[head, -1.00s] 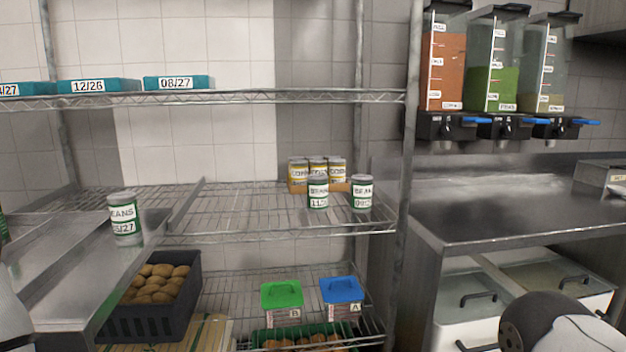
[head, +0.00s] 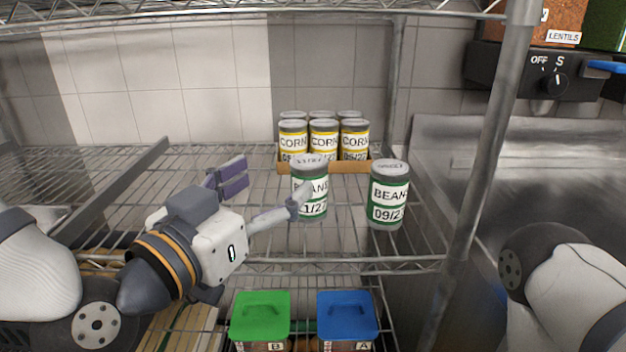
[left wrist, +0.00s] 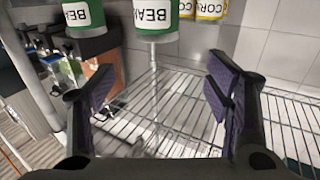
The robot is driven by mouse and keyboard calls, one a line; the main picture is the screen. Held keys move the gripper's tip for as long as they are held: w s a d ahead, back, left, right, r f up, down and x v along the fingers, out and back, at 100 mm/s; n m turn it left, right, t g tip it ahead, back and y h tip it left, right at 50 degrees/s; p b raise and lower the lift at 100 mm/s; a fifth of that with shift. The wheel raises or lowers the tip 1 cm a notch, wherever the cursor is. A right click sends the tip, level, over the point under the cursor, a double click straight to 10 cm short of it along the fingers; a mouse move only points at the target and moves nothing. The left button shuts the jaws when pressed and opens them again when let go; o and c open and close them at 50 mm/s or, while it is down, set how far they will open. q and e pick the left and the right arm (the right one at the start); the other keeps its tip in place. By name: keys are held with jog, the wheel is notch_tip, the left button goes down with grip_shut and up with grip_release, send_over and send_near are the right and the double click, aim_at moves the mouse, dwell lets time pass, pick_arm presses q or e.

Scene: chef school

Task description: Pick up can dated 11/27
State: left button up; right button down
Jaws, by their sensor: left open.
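The beans can with the green and white label (head: 314,187) stands upright on the middle wire shelf. Its date reads "1/27", with the left part covered by my gripper's finger. My left gripper (head: 263,192) is open and empty to the left of this can, with one fingertip overlapping the can's lower left in the picture. I cannot tell whether they touch. In the left wrist view, what looks like the same can (left wrist: 155,18) is at the top, beyond and between the two open fingers (left wrist: 160,100). My right gripper is out of view.
A second beans can, dated "09/2…" (head: 389,195), stands close on the right. A shelf post (head: 490,150) rises at the right. Green (head: 261,315) and blue-lidded (head: 346,313) containers are below. The wire shelf is clear at left.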

aim_at(299, 169)
pick_arm(q)
jog(key=x, duration=0.3)
jog(key=f+x, duration=0.1)
jog(key=x, duration=0.6)
jog(key=shift+w+d+f+b, duration=0.25)
jog(key=shift+d+b, duration=0.1)
jog(key=shift+b, duration=0.05)
jog(key=shift+r, duration=0.1)
jog(key=c, duration=1.5)
